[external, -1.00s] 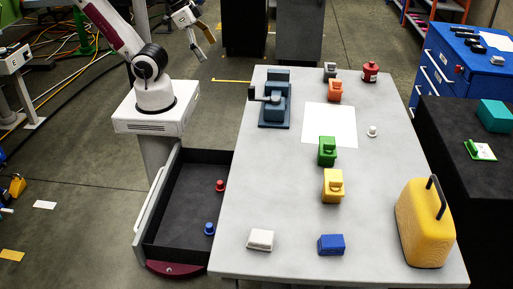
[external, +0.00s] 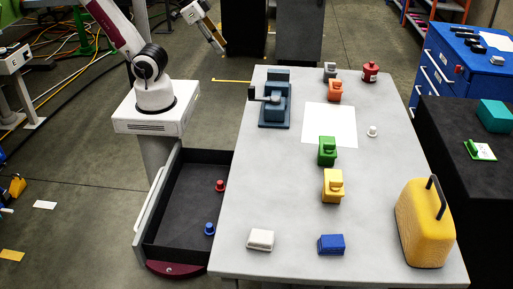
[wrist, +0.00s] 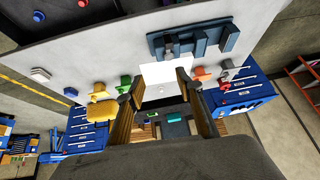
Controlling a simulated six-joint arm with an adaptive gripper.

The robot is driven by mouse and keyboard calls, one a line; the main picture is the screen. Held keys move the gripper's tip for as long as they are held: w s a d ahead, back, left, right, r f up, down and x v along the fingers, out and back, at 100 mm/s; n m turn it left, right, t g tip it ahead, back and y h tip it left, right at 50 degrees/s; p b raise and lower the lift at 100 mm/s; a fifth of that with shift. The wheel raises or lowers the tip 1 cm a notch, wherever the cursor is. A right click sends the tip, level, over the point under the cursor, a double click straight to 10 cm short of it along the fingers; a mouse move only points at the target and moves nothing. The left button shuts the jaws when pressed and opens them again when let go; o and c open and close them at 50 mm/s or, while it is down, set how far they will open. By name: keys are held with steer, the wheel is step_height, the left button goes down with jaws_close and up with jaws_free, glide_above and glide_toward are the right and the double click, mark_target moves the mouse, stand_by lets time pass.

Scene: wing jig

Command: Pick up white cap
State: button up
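The white cap (external: 372,131) is small and stands upright on the grey table, just right of the white paper sheet (external: 330,124). My gripper (external: 218,47) is in the air beyond the table's far left corner, well away from the cap. In the wrist view my gripper (wrist: 159,91) shows two fingers spread apart with nothing between them. The paper shows between and above the fingers there; the cap is too small to make out surely.
A blue-grey vise (external: 274,100) stands at the table's left edge. Green (external: 327,152), yellow (external: 333,187) and orange (external: 335,90) blocks line the middle. A yellow case (external: 423,225) stands front right. A black drawer (external: 185,205) holds red and blue caps.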

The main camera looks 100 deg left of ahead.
steer(key=w+a+r+t+y, duration=0.1)
steer(key=w+a+r, duration=0.15)
steer(key=w, duration=0.55)
steer(key=w+a+r+t+y, duration=0.15)
steer(key=w+r, duration=0.25)
steer(key=w, duration=0.4)
steer(key=w+a+r+t, duration=0.1)
steer(key=w+a+r, duration=0.25)
steer(key=w, duration=0.35)
steer(key=w+r+m+t+h, duration=0.15)
steer(key=w+t, duration=0.25)
steer(key=w, duration=1.7)
steer(key=w+d+f+m+h, duration=0.3)
steer(key=w+f+m+h, duration=0.2)
steer(key=w+f, duration=0.65)
steer(key=d+f+m+g+h, duration=0.1)
steer(key=d+f+g+h, duration=0.1)
steer(key=f, duration=0.8)
steer(key=d+f+m+g+h, duration=0.1)
steer(key=d+f+g+h, duration=0.1)
steer(key=f, duration=0.8)
steer(key=shift+s+f+m+g+h, duration=0.2)
steer(key=shift+f+m+g+h, duration=0.15)
steer(key=shift+g+h, duration=0.3)
